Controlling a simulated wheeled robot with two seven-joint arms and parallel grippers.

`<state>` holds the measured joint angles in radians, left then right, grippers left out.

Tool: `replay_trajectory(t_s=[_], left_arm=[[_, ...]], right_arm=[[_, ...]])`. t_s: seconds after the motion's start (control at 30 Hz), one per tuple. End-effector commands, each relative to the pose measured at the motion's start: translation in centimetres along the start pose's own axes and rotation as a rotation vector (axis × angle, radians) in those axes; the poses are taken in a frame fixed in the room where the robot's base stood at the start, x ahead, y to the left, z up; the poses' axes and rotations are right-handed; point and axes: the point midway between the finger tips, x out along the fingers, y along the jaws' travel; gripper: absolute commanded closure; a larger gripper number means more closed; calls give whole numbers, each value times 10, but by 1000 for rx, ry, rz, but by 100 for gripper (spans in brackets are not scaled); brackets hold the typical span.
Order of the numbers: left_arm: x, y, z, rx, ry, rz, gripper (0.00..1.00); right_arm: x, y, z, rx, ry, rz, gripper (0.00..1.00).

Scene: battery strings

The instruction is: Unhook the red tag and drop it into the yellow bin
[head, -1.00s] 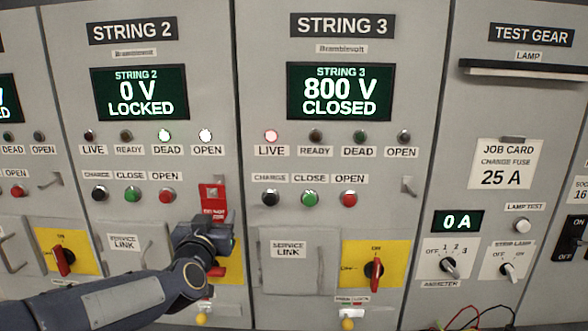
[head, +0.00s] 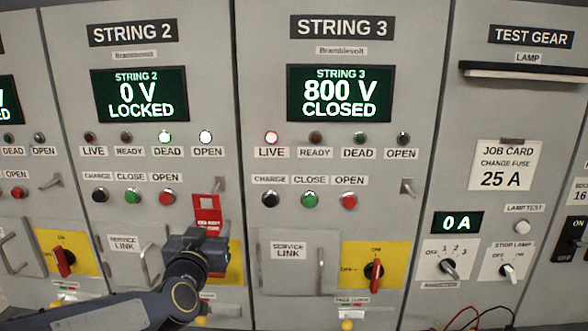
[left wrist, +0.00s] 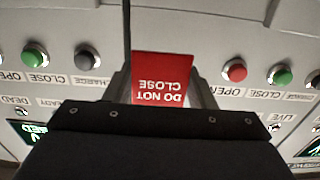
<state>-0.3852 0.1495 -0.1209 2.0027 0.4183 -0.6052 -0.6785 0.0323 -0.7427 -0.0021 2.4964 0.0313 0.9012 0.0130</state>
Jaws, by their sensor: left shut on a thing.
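The red tag (head: 207,209) is a flat card with white lettering, in front of the STRING 2 panel. My left gripper (head: 212,236) is shut on its lower part. In the left wrist view the tag (left wrist: 162,78) stands between the two fingers and reads "DO NOT CLOSE" upside down. The metal hook (head: 219,184) on the STRING 2 panel shows bare, just right of the tag's top edge. The tag appears clear of it. The yellow bin is not seen in either view. My right gripper is not in view.
Behind my left gripper is the STRING 2 yellow switch plate (head: 234,262), partly hidden. The STRING 2 OPEN button (head: 167,198) sits left of the tag. STRING 3's service link door (head: 290,247) and red rotary switch (head: 375,269) are to the right. Wires (head: 470,318) show at lower right.

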Motion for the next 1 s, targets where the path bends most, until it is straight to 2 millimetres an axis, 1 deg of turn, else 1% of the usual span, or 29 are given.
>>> replay_trajectory(t_s=[0.6, 0.93, 1.0], left_arm=[[-24, 0, -1, 1, 1, 0, 73], [-25, 0, 0, 1, 1, 0, 73], [-25, 0, 3, 0, -2, -3, 73]], right_arm=[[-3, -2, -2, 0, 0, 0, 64], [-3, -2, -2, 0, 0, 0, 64], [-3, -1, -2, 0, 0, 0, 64]])
